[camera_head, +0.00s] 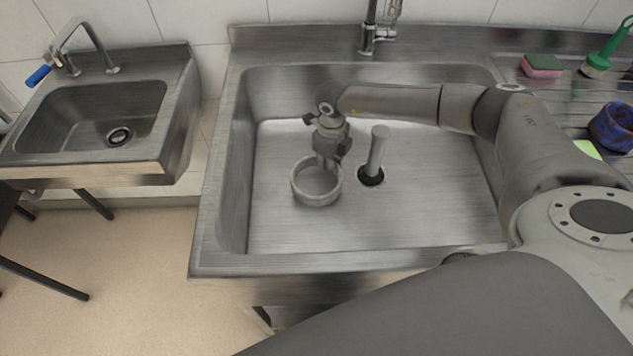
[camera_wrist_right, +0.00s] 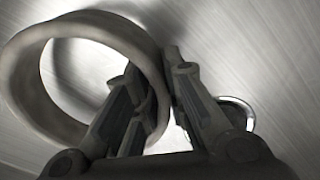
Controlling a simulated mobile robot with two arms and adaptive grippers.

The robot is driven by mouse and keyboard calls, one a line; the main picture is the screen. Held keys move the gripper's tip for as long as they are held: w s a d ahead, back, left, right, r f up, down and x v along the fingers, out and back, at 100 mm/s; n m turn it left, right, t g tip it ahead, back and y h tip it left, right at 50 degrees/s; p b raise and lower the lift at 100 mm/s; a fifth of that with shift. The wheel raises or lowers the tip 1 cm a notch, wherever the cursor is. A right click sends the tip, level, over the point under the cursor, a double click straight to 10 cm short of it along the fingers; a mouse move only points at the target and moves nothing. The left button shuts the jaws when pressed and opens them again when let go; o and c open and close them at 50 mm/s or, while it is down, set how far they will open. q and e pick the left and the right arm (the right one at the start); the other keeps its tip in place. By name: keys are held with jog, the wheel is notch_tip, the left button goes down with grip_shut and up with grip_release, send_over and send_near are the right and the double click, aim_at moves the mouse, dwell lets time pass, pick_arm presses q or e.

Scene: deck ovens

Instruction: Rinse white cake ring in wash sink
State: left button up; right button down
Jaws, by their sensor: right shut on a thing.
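The white cake ring (camera_head: 316,196) is inside the wash sink (camera_head: 270,225), left of the drain. It looks pale grey and open in the middle. My right gripper (camera_head: 328,162) reaches in from the right and is shut on the far wall of the ring. In the right wrist view the ring (camera_wrist_right: 30,85) fills the left side, with its wall between the fingers (camera_wrist_right: 165,105). I cannot tell whether the ring touches the sink floor. My left gripper is not in view.
A standpipe (camera_head: 377,150) rises from the drain just right of the ring. A faucet (camera_head: 372,38) stands at the back. A smaller sink (camera_head: 90,110) is at left. A sponge (camera_head: 541,66), a green brush (camera_head: 603,55) and a blue item (camera_head: 614,127) lie on the right drainboard.

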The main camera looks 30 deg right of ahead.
dwell(0.4)
notch_tip(320, 180, up, 6)
jog(key=p, duration=0.4)
notch_tip(320, 180, up, 18)
jog(key=p, duration=1.2)
dwell(0.6)
jog(key=shift+r, duration=0.15)
dwell(1.9)
notch_tip(320, 180, up, 4)
jog(key=shift+f+p, duration=0.1)
jog(key=shift+p, duration=1.1)
